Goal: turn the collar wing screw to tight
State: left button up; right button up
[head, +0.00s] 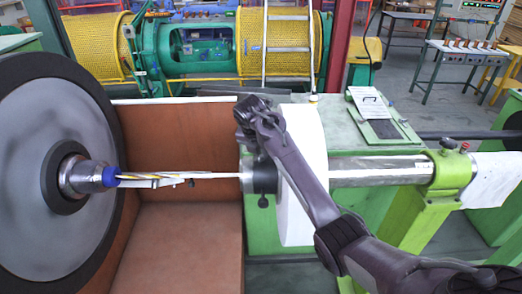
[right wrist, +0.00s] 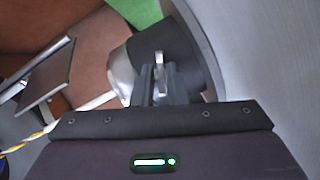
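The dark collar (head: 262,178) sits on the horizontal shaft, left of the white disc, in the head view. It also shows in the right wrist view (right wrist: 185,58). My right gripper (head: 252,152) reaches down to the collar from above. In the right wrist view its two fingers (right wrist: 161,88) are close together with the light, thin wing screw (right wrist: 159,66) between them, and it looks shut on the wing. The head view hides the wing behind my gripper and does not show how tight it is. My left gripper is in neither view.
A large grey wheel with a dark rim (head: 50,170) stands at left. A thin rod with yellow-white strands (head: 155,177) runs to the collar. The white disc (head: 302,170) is close right of the collar. A green stand (head: 448,175) carries the shaft at right.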

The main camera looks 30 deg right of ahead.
grip_shut()
jog(key=shift+m, duration=0.4)
jog(key=m+g, duration=0.1)
jog(key=m, duration=0.1)
jog(key=m+g+h, duration=0.1)
jog(key=m, duration=0.1)
jog(key=shift+w+m, duration=0.15)
jog(key=shift+m, duration=0.25)
jog(key=m+g, duration=0.1)
jog(key=m, duration=0.2)
jog(key=shift+w+r+m, duration=0.1)
jog(key=shift+m, duration=0.2)
jog(key=m+g, duration=0.1)
jog(key=m, duration=0.1)
jog(key=shift+w+m, duration=0.1)
jog(key=shift+m, duration=0.3)
jog(key=shift+m+g+b, duration=0.5)
jog(key=shift+m+b, duration=0.25)
jog(key=shift+m, duration=0.15)
jog(key=shift+w+f+m+g+y+b, duration=0.1)
jog(key=shift+f+m+g+y+b, duration=0.25)
jog(key=shift+m+b, duration=0.5)
jog(key=shift+r+m+g+y+b, duration=0.3)
jog(key=shift+m+b, duration=0.65)
jog(key=shift+b, duration=0.45)
